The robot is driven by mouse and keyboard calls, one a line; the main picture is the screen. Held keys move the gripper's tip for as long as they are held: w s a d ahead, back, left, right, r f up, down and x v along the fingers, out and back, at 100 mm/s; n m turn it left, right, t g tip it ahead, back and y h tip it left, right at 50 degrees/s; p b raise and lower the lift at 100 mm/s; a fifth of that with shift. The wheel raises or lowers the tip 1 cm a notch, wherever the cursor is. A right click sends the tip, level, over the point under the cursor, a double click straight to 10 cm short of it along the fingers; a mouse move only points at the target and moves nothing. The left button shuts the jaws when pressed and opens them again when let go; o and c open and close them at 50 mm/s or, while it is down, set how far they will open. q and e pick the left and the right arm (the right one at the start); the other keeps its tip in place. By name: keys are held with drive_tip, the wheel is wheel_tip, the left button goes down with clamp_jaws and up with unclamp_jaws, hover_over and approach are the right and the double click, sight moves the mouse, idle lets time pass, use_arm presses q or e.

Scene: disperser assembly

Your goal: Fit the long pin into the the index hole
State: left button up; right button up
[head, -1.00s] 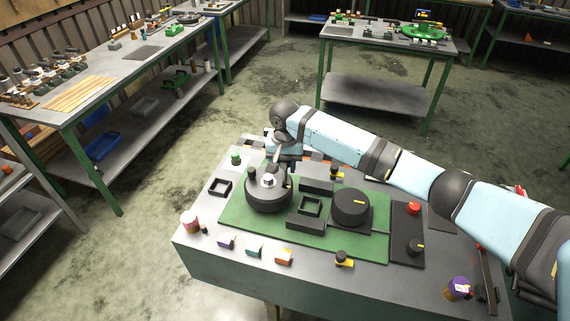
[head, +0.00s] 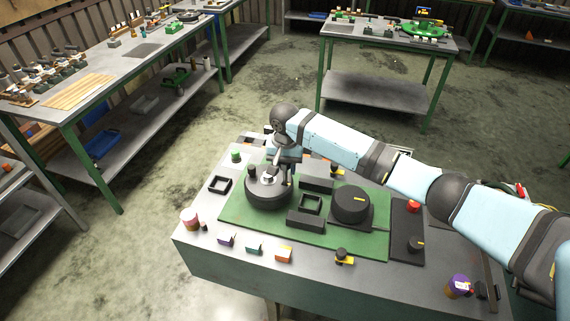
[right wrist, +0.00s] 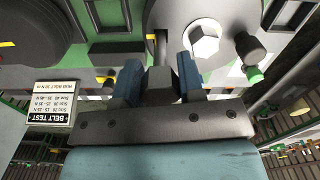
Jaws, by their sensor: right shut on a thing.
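My right gripper (head: 284,176) is over the right part of the round dark disperser body (head: 262,196). In the right wrist view its blue fingers (right wrist: 158,78) are shut on a thin dark pin (right wrist: 161,47), which seems to be the long pin. The pin points at the grey round body (right wrist: 178,14), beside a white hex nut (right wrist: 203,38). I cannot tell whether the pin's tip touches the body. The index hole is not discernible in either view. My left gripper is out of view.
A black knob (right wrist: 248,46) stands close to the nut. A second black round unit (head: 350,206) and dark blocks sit on the green mat (head: 236,222). Small coloured boxes and a cup (head: 190,217) line the bench's front left. A red button (head: 413,206) is at the right.

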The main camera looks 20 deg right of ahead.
sight(285, 184)
drive_tip(key=shift+f, duration=0.35)
drive_tip(key=shift+f, duration=0.3)
drive_tip(key=shift+f, duration=0.2)
drive_tip(key=shift+f, duration=0.45)
drive_tip(key=shift+f+b, duration=0.15)
drive_tip(key=shift+b, duration=0.15)
drive_tip(key=shift+f, duration=0.35)
drive_tip(key=shift+f, duration=0.2)
drive_tip(key=shift+f, duration=0.4)
